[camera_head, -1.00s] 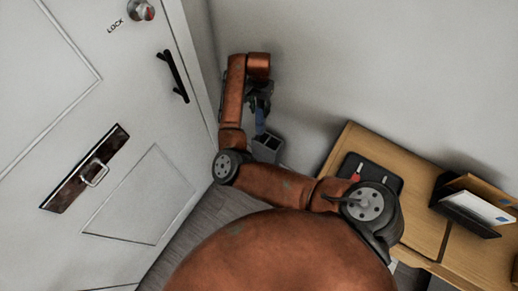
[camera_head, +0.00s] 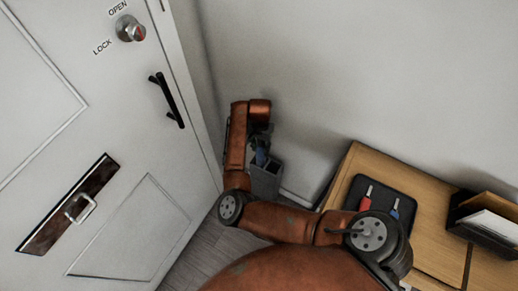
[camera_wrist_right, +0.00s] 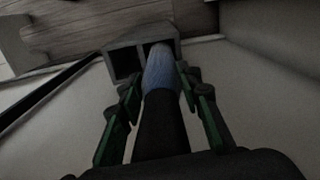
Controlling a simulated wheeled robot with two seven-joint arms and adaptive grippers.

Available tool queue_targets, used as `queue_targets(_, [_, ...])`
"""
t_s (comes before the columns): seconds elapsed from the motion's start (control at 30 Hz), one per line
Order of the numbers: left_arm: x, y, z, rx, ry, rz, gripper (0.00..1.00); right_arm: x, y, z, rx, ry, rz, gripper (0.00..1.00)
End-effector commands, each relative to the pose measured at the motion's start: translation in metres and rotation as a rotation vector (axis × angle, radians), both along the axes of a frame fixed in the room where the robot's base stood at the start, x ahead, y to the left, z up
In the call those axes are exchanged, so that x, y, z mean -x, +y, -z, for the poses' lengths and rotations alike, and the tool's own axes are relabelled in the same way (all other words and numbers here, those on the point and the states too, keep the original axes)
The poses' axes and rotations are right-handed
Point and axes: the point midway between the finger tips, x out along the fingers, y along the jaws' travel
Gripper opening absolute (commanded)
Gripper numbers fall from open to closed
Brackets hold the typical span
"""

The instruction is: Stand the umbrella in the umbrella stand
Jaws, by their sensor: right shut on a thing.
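The umbrella has a blue canopy (camera_head: 261,157) and a dark handle; in the wrist view the canopy (camera_wrist_right: 161,70) points away from me. My right gripper (camera_head: 260,141) is shut on it, with green-sided fingers (camera_wrist_right: 163,92) on both sides. The grey umbrella stand (camera_head: 266,182) is on the floor in the corner by the door. In the wrist view the stand (camera_wrist_right: 112,48) has two openings. The canopy's far end overlaps the right one; I cannot tell how deep it reaches. My left gripper is out of view.
The white door (camera_head: 130,185) with a black handle (camera_head: 167,100) is at left, close to my right arm. A wooden cabinet (camera_head: 345,180) at right bears a black tray (camera_head: 382,190) with red and blue items, and a file holder (camera_head: 490,225). A wall is behind the stand.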

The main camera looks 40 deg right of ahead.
Motion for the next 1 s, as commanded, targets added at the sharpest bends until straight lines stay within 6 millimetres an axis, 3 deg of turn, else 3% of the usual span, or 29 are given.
queue_targets(0.37, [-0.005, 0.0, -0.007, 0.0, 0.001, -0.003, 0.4, -0.001, 0.0, 0.006, 0.0, -0.001, 0.0, 0.0])
queue_targets(0.9, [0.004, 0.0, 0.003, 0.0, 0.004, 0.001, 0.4, -0.001, 0.0, 0.018, 0.001, -0.002, 0.0, 0.0])
queue_targets(0.93, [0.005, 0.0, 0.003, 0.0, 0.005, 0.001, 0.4, 0.0, 0.0, 0.018, 0.001, 0.0, 0.0, 0.34])
queue_targets(1.0, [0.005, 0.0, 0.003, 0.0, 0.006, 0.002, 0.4, 0.0, 0.0, 0.018, 0.001, 0.0, 0.0, 0.39])
